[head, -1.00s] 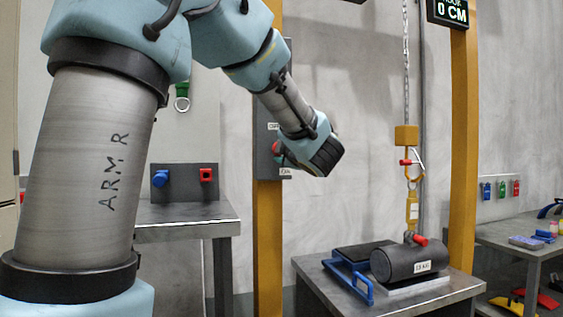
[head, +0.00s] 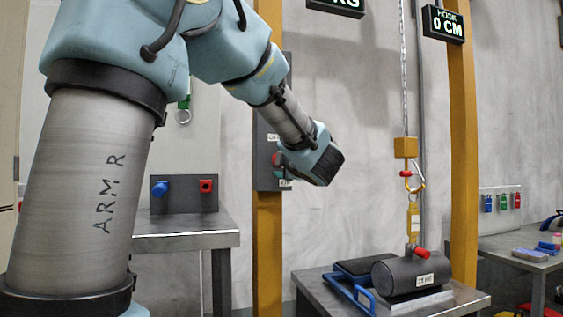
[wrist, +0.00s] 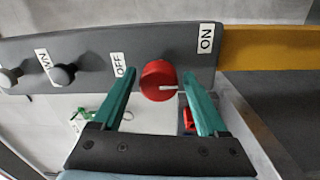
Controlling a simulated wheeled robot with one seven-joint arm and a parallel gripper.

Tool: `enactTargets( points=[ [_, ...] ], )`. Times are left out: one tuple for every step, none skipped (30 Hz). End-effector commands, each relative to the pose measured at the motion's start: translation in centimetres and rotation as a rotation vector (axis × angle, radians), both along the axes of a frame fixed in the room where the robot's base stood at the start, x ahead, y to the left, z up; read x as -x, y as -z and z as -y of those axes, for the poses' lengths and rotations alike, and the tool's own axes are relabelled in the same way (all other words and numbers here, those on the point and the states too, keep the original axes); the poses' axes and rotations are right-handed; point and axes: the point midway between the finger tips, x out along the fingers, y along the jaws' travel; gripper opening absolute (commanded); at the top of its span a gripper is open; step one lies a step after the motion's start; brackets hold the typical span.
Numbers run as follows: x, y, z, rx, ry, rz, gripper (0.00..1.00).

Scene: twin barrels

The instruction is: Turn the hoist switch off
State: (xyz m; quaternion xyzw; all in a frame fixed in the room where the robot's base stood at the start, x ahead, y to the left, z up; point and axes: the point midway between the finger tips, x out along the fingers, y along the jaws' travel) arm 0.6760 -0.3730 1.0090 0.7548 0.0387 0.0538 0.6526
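The hoist switch is a round red knob (wrist: 156,74) on a dark grey panel (wrist: 100,48) in the wrist view. Its white pointer line faces right, toward the side of the ON label (wrist: 206,38). The OFF label (wrist: 124,66) is to its left. My gripper (wrist: 161,80) is open, with one teal finger on each side of the knob. I cannot tell whether either finger touches it.
In the head view a dark cylinder (head: 395,275) lies on a metal table beneath the hoist hook (head: 412,184). Another table (head: 190,238) stands left of the post.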

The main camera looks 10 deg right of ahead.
Motion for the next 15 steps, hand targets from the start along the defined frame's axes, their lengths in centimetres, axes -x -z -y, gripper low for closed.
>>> enactTargets(
  points=[
    [0.0, 0.0, 0.0, 0.0, 0.0, 0.0, 0.82],
    [0.0, 0.0, 0.0, 0.0, 0.0, 0.001, 0.84],
    [0.0, 0.0, 0.0, 0.0, 0.0, 0.001, 0.84],
    [0.0, 0.0, 0.0, 0.0, 0.0, 0.001, 0.84],
    [0.0, 0.0, 0.0, 0.0, 0.0, 0.001, 0.84],
    [0.0, 0.0, 0.0, 0.0, 0.0, 0.001, 0.84],
    [0.0, 0.0, 0.0, 0.0, 0.0, 0.001, 0.84],
    [0.0, 0.0, 0.0, 0.0, 0.0, 0.001, 0.84],
    [0.1, -0.1, 0.0, 0.0, 0.0, 0.001, 0.84],
    [0.2, -0.1, 0.1, 0.0, 0.0, 0.001, 0.84],
    [0.4, -0.1, 0.1, 0.0, 0.001, 0.001, 0.84],
    [0.7, -0.1, 0.2, 0.0, 0.001, 0.001, 0.84],
    [1.0, -0.1, 0.3, 0.0, 0.002, 0.001, 0.84],
    [1.5, -0.1, 0.3, 0.0, 0.004, 0.0, 0.84],
    [2.1, -0.1, 0.4, 0.0, 0.004, 0.001, 0.84]
  ],
)
